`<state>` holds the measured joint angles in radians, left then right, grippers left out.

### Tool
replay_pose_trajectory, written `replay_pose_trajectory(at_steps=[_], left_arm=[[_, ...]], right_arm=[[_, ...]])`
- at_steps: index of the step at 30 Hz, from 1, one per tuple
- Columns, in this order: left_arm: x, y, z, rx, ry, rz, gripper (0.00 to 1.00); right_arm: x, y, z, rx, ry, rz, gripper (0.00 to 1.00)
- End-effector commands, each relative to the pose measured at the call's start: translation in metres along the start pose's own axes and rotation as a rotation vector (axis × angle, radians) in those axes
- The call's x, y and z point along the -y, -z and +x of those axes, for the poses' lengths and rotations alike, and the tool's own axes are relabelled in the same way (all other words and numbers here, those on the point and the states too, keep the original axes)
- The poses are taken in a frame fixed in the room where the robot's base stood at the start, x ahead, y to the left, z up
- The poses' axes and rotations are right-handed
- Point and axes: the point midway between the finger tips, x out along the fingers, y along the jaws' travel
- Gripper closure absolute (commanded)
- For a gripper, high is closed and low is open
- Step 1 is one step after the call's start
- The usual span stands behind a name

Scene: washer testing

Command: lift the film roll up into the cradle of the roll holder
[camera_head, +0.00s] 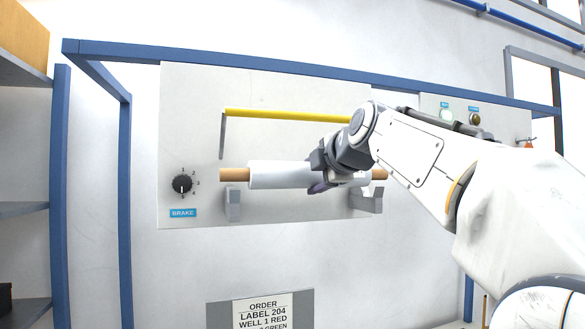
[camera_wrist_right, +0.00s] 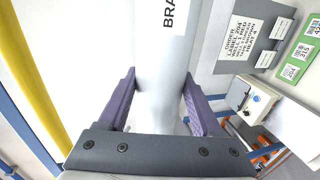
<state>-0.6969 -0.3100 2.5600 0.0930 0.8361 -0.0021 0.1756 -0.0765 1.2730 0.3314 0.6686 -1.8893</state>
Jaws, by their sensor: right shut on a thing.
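The film roll (camera_head: 280,175) is a white cylinder with brown core ends, held level in front of the grey panel. My right gripper (camera_head: 322,181) is shut on it right of its middle. In the right wrist view the roll (camera_wrist_right: 163,55) runs between the two purple fingers of the gripper (camera_wrist_right: 158,100). The roll holder shows as a left grey bracket (camera_head: 233,207) and a right grey bracket (camera_head: 371,203). The core ends appear at or just above the bracket tops; I cannot tell if they touch. My left gripper is not in view.
A yellow bar (camera_head: 285,115) runs above the roll on a grey arm. A brake dial (camera_head: 182,184) sits left of the holder. A blue frame (camera_head: 230,61) borders the panel. An order sign (camera_head: 262,308) is below; the wall between is clear.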

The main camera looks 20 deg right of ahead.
Motion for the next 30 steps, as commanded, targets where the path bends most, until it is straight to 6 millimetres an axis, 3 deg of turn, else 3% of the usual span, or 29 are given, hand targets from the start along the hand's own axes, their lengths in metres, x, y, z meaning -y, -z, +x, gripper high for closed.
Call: replay_pose_trajectory(at_steps=[8,18,30], left_arm=[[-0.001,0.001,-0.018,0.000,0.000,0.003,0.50],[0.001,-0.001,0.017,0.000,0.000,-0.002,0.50],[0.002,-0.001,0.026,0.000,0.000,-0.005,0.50]], right_arm=[[-0.010,0.000,0.023,0.001,-0.003,0.000,1.00],[0.019,0.000,0.030,0.002,-0.007,-0.001,1.00],[0.027,0.000,0.032,0.001,-0.006,-0.001,1.00]])
